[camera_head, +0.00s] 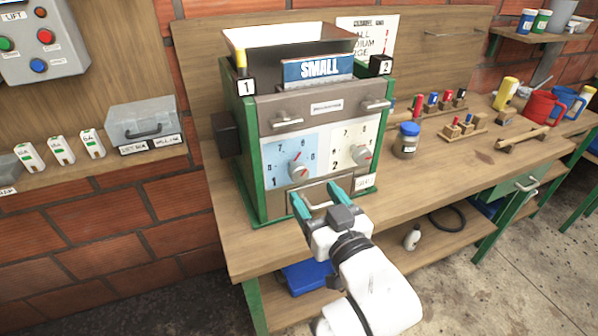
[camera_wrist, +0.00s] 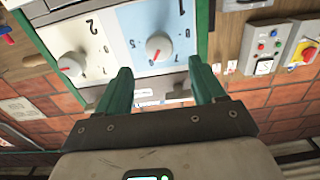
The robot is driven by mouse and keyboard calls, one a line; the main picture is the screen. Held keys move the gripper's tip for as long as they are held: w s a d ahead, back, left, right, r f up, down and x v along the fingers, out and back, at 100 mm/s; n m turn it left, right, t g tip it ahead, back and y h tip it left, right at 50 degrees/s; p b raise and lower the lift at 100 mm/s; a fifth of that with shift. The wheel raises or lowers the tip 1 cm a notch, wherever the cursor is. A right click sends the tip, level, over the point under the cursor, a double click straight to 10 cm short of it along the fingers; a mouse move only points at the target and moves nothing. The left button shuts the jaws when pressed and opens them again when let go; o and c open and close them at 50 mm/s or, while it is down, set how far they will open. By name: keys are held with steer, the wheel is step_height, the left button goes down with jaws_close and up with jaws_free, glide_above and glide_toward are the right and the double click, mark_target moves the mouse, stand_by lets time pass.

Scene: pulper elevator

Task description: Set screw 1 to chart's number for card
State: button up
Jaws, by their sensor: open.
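The green-framed pulper (camera_head: 249,143) carries a card reading SMALL (camera_head: 318,68) on its front. Screw 1 is a pale knob (camera_head: 298,172) with a red mark on the blue numbered dial; it also shows in the wrist view (camera_wrist: 158,46). I cannot read its setting surely. Screw 2 (camera_head: 362,156) is on the cream dial to its right. The chart (camera_head: 382,24) behind is partly hidden by the machine; its size words are cut off and its red numbers are too small to read. My gripper (camera_head: 317,195) is open and empty, its teal fingers below the dials.
A drawer-like handle (camera_head: 325,196) is by my fingers under the dials. A jar (camera_head: 407,140), peg racks (camera_head: 440,102) and cups (camera_head: 541,106) stand on the bench to the right. A control box with buttons (camera_head: 35,42) hangs on the left wall.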

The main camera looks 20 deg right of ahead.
mark_target(301, 175)
steer(key=w, duration=0.8)
steer(key=shift+w, duration=0.35)
steer(key=c, duration=1)
steer(key=shift+n+p, duration=0.4)
steer(key=shift+n, duration=0.2)
steer(key=o, duration=1)
steer(key=shift+s, duration=0.1)
